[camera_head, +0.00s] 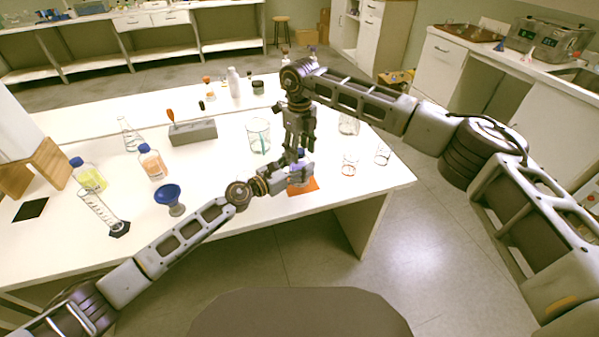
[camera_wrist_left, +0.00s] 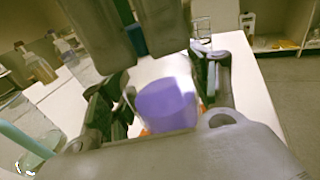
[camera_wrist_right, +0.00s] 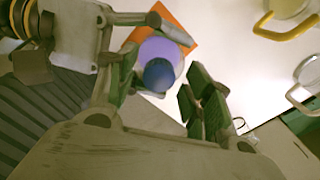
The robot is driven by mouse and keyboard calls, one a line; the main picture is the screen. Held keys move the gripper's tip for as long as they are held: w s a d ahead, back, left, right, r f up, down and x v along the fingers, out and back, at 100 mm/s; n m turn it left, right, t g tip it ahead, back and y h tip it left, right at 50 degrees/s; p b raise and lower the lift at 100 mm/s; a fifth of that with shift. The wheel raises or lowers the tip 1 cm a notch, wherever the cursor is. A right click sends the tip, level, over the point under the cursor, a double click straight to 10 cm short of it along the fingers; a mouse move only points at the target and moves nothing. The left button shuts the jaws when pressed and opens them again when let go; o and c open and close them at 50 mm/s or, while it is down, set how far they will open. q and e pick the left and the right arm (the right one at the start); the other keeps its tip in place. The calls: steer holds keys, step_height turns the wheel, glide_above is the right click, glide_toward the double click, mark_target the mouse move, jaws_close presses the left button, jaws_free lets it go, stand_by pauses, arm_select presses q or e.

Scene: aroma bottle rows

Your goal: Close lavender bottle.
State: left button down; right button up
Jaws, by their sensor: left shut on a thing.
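The lavender bottle (camera_wrist_left: 165,103), clear with purple contents, is held low over an orange square (camera_head: 304,187) at the table's front edge. My left gripper (camera_head: 295,172) is shut around its sides. My right gripper (camera_head: 298,150) points down from above. Its fingers stand apart on either side of a blue cap (camera_wrist_right: 159,75), which shows over the lavender bottle top in the right wrist view. The blue cap also shows between the right fingers in the left wrist view (camera_wrist_left: 138,40). I cannot tell whether the cap is seated on the neck.
Beakers (camera_head: 259,136) stand behind and right of the grippers. A blue funnel (camera_head: 168,194), a graduated cylinder (camera_head: 100,210), and blue-capped yellow (camera_head: 88,174) and orange (camera_head: 152,161) bottles stand left. A grey rack (camera_head: 193,132) is farther back. The table's right front corner is bare.

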steer(key=shift+r, duration=2.25)
steer(key=shift+c, duration=0.2)
steer(key=shift+w+d+r+t, duration=0.1)
steer(key=shift+w+r+t, duration=0.15)
steer(key=shift+r, duration=0.7)
steer(key=shift+w+d+r+t, duration=0.15)
steer(key=shift+w+r, duration=0.1)
steer(key=shift+r, duration=0.7)
steer(key=shift+r+n, duration=0.2)
steer(key=shift+n, duration=0.1)
steer(key=n, duration=0.2)
steer(key=s+n, duration=0.1)
steer(key=shift+a+f+n+g, duration=0.2)
steer(key=shift+f+n+g, duration=0.1)
steer(key=shift+f, duration=0.05)
steer(key=shift+a+n, duration=0.1)
steer(key=shift+n, duration=1.8)
steer(key=shift+f, duration=0.1)
